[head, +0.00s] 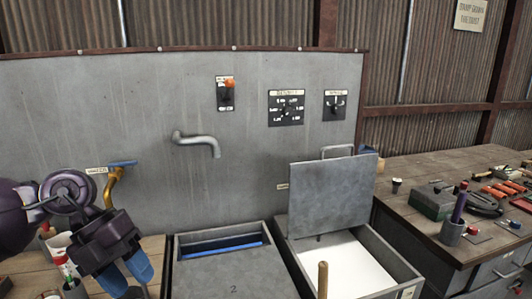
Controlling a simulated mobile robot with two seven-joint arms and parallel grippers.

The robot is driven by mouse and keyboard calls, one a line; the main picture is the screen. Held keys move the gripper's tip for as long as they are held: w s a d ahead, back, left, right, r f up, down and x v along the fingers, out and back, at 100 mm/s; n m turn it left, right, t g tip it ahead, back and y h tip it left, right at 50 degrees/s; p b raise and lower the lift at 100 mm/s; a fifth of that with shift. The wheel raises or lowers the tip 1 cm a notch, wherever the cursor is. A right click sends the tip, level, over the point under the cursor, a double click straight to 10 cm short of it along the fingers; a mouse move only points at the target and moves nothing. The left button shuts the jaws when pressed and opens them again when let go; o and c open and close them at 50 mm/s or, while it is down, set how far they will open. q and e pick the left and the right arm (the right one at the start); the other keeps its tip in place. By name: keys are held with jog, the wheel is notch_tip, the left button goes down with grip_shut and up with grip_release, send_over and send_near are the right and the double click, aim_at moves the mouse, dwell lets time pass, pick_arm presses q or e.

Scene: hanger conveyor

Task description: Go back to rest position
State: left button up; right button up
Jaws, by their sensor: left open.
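My left gripper (126,274) is at the lower left of the head view, dark purple with blue fingertips. Its fingers point down and are apart, with nothing seen between them. It hangs in front of the wooden bench at the left, beside the grey bin marked 2 (232,287). A brass tap with a blue handle (122,164) is on the panel just above and behind it. My right gripper is not in view.
A grey metal panel (160,100) with a bent spout (198,143) and switches stands behind. An open bin (400,282) with white contents has its lid (332,195) raised. A wooden handle (322,280) rises in front. A tool-covered bench (420,165) is at right.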

pick_arm(q)
jog(key=d+f+n+t+h, duration=0.3)
jog(key=d+n+t+h, duration=0.15)
jog(key=d+h, duration=0.7)
jog(key=a+f+n+t+y, duration=0.6)
jog(key=f+n+t, duration=0.25)
jog(key=n, duration=0.35)
jog(key=a+f+n+t+y, duration=0.65)
jog(key=f+n, duration=0.25)
jog(key=n, duration=0.3)
jog(key=s+a+f+n+g+y, duration=0.3)
jog(key=s+f+n+g+y, duration=0.2)
jog(key=s+f, duration=0.6)
notch_tip(320, 180, down, 3)
jog(key=shift+s+a+g, duration=0.15)
jog(key=shift+s+g, duration=0.05)
jog(key=shift+g, duration=0.15)
